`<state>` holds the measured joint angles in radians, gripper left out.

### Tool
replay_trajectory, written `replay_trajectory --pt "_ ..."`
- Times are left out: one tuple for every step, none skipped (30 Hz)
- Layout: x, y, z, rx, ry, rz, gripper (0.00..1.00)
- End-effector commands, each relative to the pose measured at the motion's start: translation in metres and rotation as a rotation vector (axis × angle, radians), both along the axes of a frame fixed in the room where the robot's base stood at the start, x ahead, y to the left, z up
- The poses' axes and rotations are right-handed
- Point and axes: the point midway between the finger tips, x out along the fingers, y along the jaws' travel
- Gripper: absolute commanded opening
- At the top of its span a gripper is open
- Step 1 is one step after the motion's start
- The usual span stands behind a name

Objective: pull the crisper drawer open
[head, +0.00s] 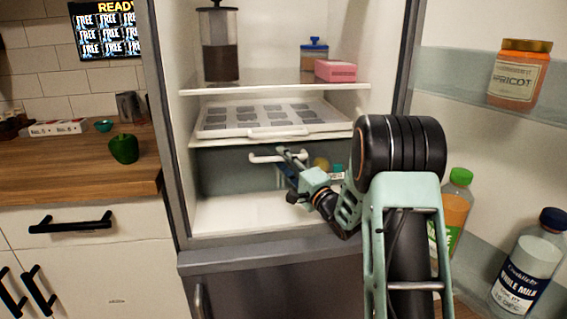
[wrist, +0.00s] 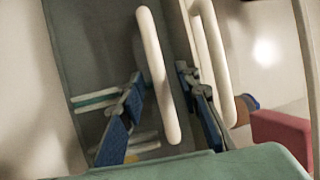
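The crisper drawer (head: 225,174) is a grey-green, see-through front low in the open fridge. Its white bar handle (head: 264,158) is near the top of that front. In the wrist view, the drawer front (wrist: 88,45) and the handle (wrist: 157,75) show close up. My gripper (head: 288,158) is at the handle's right part in the head view. In the wrist view, my gripper (wrist: 160,78) is open, its blue-padded fingers on either side of the bar with visible gaps. The drawer looks shut. My arm hides its right side.
Just above is a white tray (head: 205,130) with its own handle (head: 278,133); this second bar (wrist: 210,60) is close to my right finger in the wrist view. The fridge floor (head: 235,216) before the drawer is clear. The door with bottles stands open at right.

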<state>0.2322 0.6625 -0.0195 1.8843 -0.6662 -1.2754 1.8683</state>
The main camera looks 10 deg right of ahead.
Motion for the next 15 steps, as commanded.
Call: replay_trajectory --pt "0.0001 -0.0001 0.0 0.0 0.0 0.0 0.3" --pt "0.0 -0.0001 0.0 0.0 0.0 0.0 0.3" --pt "0.0 -0.0001 0.0 0.0 0.0 0.0 0.3" --pt "-0.0001 0.0 0.0 0.0 0.0 0.0 0.3" --pt "-0.0001 0.0 0.0 0.0 0.0 0.0 0.3" --pt "-0.0001 0.0 0.0001 0.0 0.0 0.0 0.26" --pt "-0.0002 -0.0001 0.0001 0.0 0.0 0.0 0.22" --pt "-0.0002 -0.0001 0.0001 0.0 0.0 0.0 0.19" --pt "-0.0002 -0.0001 0.0001 0.0 0.0 0.0 0.15" --pt "-0.0002 -0.0001 0.0001 0.0 0.0 0.0 0.11" --pt "-0.0002 -0.0001 0.0001 0.0 0.0 0.0 0.08" --pt "-0.0003 0.0 0.0 0.0 0.0 0.0 0.04" --pt "-0.0003 0.0 0.0 0.0 0.0 0.0 0.0" --pt "-0.0003 0.0 0.0001 0.0 0.0 0.0 0.0" --pt "-0.0003 0.0 0.0001 0.0 0.0 0.0 0.0"
